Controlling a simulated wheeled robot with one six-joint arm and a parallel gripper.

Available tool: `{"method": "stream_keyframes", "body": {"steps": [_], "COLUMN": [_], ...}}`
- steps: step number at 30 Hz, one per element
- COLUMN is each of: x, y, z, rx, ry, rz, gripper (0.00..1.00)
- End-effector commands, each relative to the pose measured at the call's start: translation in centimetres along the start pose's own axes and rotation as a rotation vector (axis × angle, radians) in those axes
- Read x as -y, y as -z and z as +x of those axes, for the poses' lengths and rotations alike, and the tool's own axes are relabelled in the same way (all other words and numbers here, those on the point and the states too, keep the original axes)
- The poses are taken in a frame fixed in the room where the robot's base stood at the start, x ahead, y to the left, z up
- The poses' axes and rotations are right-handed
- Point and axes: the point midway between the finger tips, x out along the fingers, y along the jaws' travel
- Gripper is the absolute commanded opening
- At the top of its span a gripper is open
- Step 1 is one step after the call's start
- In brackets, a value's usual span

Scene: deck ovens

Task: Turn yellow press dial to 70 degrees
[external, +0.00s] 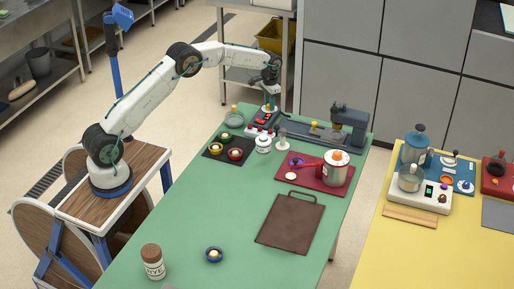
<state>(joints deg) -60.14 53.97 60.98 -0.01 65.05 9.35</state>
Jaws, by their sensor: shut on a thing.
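My gripper (268,106) is at the far end of the green table, pointing down over a white box with red parts (259,131). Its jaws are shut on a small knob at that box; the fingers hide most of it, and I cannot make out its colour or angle. A dark grey press-like machine (350,118) with a long flat bed stands to the right of my gripper. A small yellow knob (314,125) shows on that bed, apart from my gripper. No scale marks can be read.
Near my gripper are a white lidded jar (263,145), a dark tray (216,154) with small bowls, and a glass dish (234,120). A brown board (290,235) lies nearer. The table's left-middle is clear.

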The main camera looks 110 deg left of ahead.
Motion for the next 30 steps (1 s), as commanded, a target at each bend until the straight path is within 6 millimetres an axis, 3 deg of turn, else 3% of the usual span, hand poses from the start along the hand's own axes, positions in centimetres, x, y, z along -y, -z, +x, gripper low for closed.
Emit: {"method": "stream_keyframes", "body": {"steps": [14,15,17,26,30], "x": [0.0,0.0,0.0,0.0,0.0], "y": [0.0,0.0,0.0,0.0,0.1], "z": [0.0,0.0,0.0,-0.2,-1.8], "rx": [0.0,0.0,0.0,0.0,-0.004], "ry": [0.0,0.0,0.0,0.0,0.001], "rz": [0.014,0.014,0.014,0.014,0.014], "gripper": [0.08,0.39,0.52,0.52,0.52]}}
